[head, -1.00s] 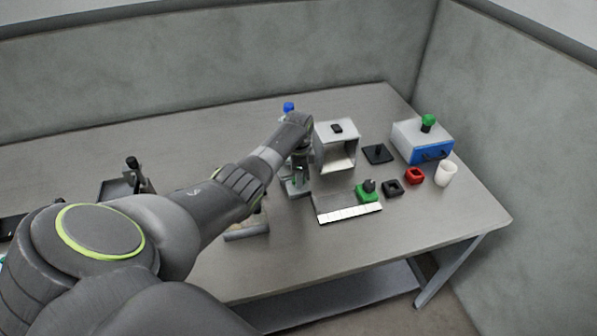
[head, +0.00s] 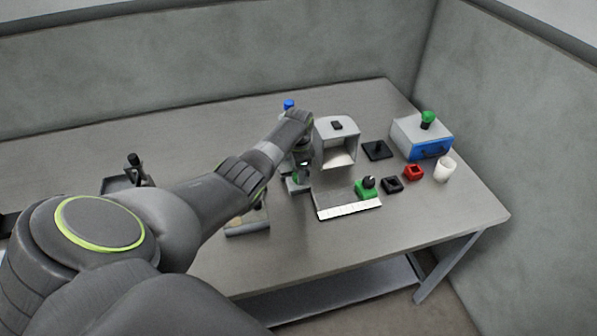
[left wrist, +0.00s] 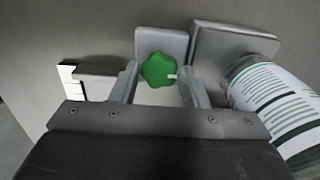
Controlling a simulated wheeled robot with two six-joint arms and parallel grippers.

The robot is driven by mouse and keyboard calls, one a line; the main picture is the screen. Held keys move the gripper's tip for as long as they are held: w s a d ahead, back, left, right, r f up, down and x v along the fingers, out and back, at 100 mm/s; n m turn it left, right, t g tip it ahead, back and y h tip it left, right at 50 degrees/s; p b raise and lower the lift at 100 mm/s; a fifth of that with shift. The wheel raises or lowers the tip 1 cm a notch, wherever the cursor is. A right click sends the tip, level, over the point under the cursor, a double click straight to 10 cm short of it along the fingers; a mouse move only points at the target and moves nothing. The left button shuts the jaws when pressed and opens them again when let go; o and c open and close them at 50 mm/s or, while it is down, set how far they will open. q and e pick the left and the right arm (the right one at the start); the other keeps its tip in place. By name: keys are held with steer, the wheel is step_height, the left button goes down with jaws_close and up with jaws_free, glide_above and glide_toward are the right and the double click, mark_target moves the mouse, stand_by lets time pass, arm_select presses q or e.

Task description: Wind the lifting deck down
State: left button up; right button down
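In the left wrist view a green lobed knob (left wrist: 158,69) with a small pale peg sits on a light grey block (left wrist: 162,40). A larger grey plate (left wrist: 232,45) is beside it; I cannot tell for sure that this is the lifting deck. A cylinder with a white and green striped label (left wrist: 275,105) stands by it. My left gripper (left wrist: 160,80) is open, its fingers on either side of the knob with a gap to it. In the head view my left gripper (head: 302,168) is above a small grey base (head: 298,187), and the arm hides much there. My right gripper is out of view.
A grey box (head: 337,128) stands just right of the gripper. A strip with white labels (head: 348,211), a green block (head: 366,188), a black square ring (head: 392,184), a red one (head: 413,172) and a white cup (head: 445,168) are further right. The front right tabletop is clear.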

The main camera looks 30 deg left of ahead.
arm_select(q)
steer(key=o, duration=0.3)
steer(key=shift+r, duration=0.65)
step_height(320, 180, up, 16)
steer(key=b, duration=0.2)
stand_by(0.3)
